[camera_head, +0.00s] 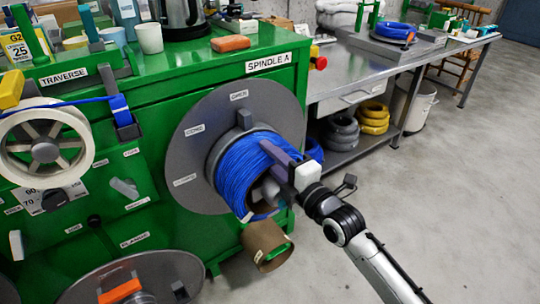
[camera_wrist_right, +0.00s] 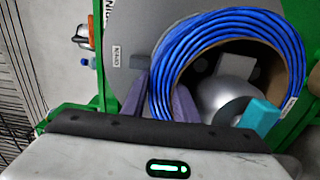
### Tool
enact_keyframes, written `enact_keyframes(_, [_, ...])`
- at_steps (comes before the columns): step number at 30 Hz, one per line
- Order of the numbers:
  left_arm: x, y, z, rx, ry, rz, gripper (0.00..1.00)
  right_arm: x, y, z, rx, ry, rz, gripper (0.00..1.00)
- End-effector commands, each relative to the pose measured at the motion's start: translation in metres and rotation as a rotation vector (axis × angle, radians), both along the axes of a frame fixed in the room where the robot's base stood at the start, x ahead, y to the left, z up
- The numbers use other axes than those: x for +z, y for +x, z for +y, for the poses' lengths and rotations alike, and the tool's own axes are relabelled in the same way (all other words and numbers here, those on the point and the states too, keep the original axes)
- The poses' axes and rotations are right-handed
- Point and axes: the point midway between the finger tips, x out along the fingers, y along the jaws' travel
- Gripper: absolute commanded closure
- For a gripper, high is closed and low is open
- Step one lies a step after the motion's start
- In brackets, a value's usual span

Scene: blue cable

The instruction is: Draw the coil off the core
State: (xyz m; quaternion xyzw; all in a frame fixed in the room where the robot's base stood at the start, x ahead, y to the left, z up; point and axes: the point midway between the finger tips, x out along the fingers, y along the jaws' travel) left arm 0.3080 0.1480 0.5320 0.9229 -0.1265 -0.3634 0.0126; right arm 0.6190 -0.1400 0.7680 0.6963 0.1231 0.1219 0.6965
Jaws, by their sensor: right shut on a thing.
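The blue cable coil (camera_head: 238,172) sits around the core against the round grey flange (camera_head: 196,147) of spindle A. The coil also shows large in the right wrist view (camera_wrist_right: 283,35). The rounded grey core (camera_wrist_right: 222,96) shows inside it, with a brown lining around part of the inner wall. My right gripper (camera_head: 272,155) is shut on the coil's rim. In the right wrist view its two purple-grey fingers (camera_wrist_right: 160,95) lie on either side of the coil's wall. My left gripper is not in view.
The green machine cabinet (camera_head: 160,85) carries the spindle. A white reel (camera_head: 45,150) with blue cable hangs at the left. A brown cardboard tube (camera_head: 262,244) is below the coil. A steel bench (camera_head: 350,70) stands behind; the floor (camera_head: 450,190) at right is clear.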

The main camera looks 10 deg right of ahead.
Motion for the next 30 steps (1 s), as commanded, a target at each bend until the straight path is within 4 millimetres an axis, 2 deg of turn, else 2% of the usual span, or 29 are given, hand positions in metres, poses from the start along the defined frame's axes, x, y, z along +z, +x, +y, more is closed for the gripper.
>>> enact_keyframes(1, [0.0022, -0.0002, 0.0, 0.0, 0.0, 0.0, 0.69, 0.0081, 0.0006, 0.0001, 0.0, 0.003, -0.014, 1.0])
enact_keyframes(30, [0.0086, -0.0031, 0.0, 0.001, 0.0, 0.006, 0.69, 0.0136, 0.0001, -0.0001, 0.0, 0.004, -0.014, 1.0])
